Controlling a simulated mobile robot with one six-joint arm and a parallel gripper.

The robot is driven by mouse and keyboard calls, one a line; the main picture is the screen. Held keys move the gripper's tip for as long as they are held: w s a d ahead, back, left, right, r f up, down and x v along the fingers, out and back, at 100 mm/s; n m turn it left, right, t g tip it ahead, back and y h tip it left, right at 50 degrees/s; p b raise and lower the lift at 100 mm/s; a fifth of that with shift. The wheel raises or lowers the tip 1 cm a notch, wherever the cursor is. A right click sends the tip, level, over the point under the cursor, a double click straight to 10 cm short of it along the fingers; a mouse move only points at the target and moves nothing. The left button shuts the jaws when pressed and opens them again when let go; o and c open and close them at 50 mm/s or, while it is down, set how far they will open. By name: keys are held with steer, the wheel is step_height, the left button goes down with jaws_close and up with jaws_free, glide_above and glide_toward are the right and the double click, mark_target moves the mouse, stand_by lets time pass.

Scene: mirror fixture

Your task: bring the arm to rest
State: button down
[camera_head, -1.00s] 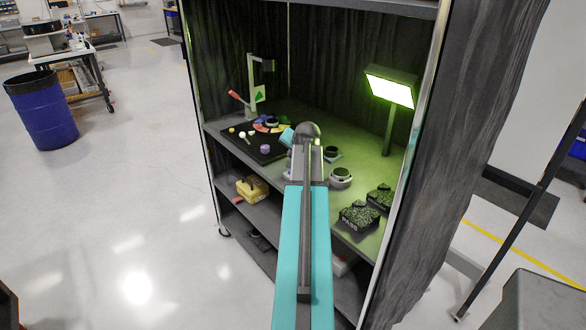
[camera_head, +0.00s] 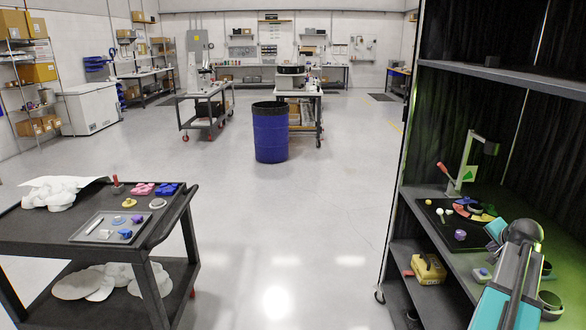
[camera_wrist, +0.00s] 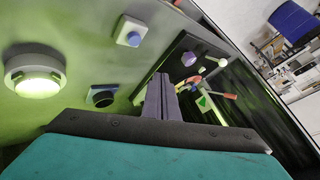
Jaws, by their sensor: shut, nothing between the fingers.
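My gripper (camera_wrist: 160,78) shows in the wrist view with its two fingers together and nothing between them. It is over or near the green-lit shelf surface (camera_wrist: 75,25), close to the dark board (camera_wrist: 168,62) with small coloured pieces on it. In the head view my teal and grey arm reaches into the dark cabinet (camera_head: 470,82) at the right. The arm's rounded joint hides most of the gripper there, and I cannot tell the gap between fingers and shelf.
The wrist view shows a round lit fixture (camera_wrist: 35,85) and a white block with a blue top (camera_wrist: 130,33). A yellow box (camera_head: 428,268) sits on the lower shelf. A black cart (camera_head: 100,240) stands left, a blue barrel (camera_head: 270,135) farther back. Open floor lies between.

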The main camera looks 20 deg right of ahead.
steer(key=w+a+f+n+y+b, duration=0.1)
steer(key=w+a+f+n+y, duration=0.25)
steer(key=w+a+f, duration=1.4)
steer(key=a+f+n+g+y, duration=0.1)
steer(key=a+f+n+y, duration=0.1)
steer(key=a+f, duration=0.8)
steer(key=a+f+n+g+y, duration=0.15)
steer(key=a+f, duration=0.45)
steer(key=a, duration=0.8)
steer(key=s+a+f+n+g+b, duration=0.1)
steer(key=s+a+f+n+g, duration=0.1)
steer(key=s+a+f, duration=0.75)
steer(key=s+a+f+n+g+b, duration=0.1)
steer(key=s+a+f+n+g, duration=0.15)
steer(key=s+a+f, duration=0.7)
steer(key=s+a+n+g, duration=0.2)
steer(key=s+a+n, duration=0.1)
steer(key=s, duration=0.6)
steer(key=s+a+f+n+g, duration=0.1)
steer(key=s+a+n+g, duration=0.2)
steer(key=s, duration=0.6)
steer(key=shift+a+f+g+h, duration=0.15)
steer(key=shift+a+g+h, duration=0.15)
steer(key=shift+a+h, duration=0.15)
